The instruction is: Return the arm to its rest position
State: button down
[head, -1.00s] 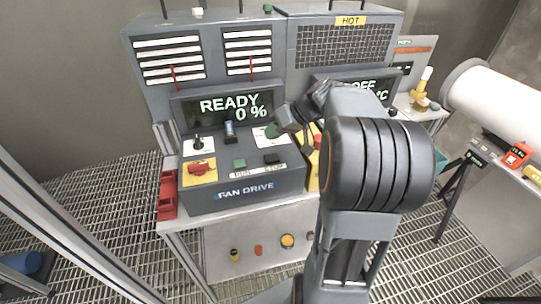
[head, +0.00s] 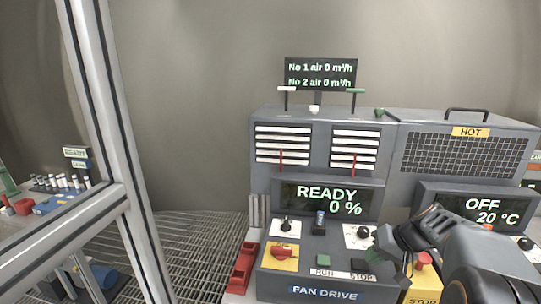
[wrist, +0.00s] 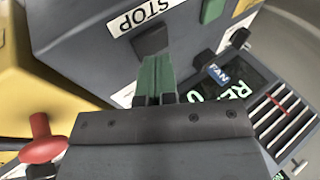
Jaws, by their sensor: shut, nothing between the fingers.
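My gripper (head: 388,245) is at the lower right of the head view, in front of the fan drive panel, with my arm behind it. In the wrist view its narrow green fingers (wrist: 154,80) are together with nothing between them. They point toward the dark STOP button (wrist: 150,40); I cannot tell how far apart they are from it. The fan drive console (head: 318,275) shows READY and 0 % on its display (head: 330,201). The arm is folded forward over the console, and its lower links are outside the head view.
A yellow block with a red stop knob (head: 422,260) stands right of the fan panel, close to my arm. The heater display (head: 482,210) reads OFF, 20 °C. A metal frame post (head: 105,100) stands at left. Grating floor (head: 195,250) lies open between post and console.

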jog(key=s+a+n+h, duration=0.2)
jog(key=s+a+h, duration=0.3)
jog(key=s+a, duration=0.6)
jog(key=s, duration=0.3)
jog(key=shift+a+h, duration=0.3)
jog(key=c, duration=1.8)
grip_release()
